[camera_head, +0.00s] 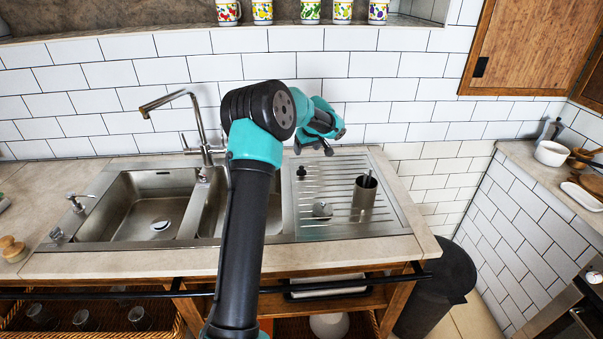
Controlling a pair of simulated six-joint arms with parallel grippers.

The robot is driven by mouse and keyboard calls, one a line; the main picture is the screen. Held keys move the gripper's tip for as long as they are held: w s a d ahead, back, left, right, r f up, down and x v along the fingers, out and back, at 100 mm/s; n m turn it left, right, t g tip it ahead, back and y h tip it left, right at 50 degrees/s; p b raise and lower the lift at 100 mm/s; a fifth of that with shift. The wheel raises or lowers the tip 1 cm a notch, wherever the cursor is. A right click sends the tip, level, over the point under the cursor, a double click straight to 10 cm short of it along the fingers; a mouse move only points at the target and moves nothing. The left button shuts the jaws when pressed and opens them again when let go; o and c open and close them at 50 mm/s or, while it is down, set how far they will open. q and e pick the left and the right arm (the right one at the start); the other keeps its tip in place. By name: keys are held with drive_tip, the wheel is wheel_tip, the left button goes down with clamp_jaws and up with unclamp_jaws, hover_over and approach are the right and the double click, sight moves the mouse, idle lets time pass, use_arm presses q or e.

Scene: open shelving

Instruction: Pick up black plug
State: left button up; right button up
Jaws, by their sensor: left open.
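A small black plug (301,171) stands on the ribbed steel drainboard (385,220), near its back left corner, just right of the sink basins. My left gripper (315,147) is open, with its dark fingers above and slightly to the right of the plug in the picture. A gap shows between the fingers and the plug. Nothing shows between the fingers. My left arm crosses the middle of the view and hides part of the right basin. My right gripper is not in view.
A steel cup (364,192) with something upright in it and a small steel strainer-like piece (322,209) stand on the drainboard. A tall faucet (204,140) rises behind the basins. White tiled wall (400,75) stands close behind.

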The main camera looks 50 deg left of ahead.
sight(302, 167)
use_arm(q)
drive_tip(key=x, duration=0.7)
drive_tip(key=shift+a+f, duration=0.15)
drive_tip(key=shift+f, duration=0.2)
drive_tip(key=shift+f, duration=0.1)
drive_tip(key=shift+x, duration=2.55)
drive_tip(key=shift+c, duration=0.5)
drive_tip(key=c, duration=0.9)
drive_tip(key=shift+o, duration=0.2)
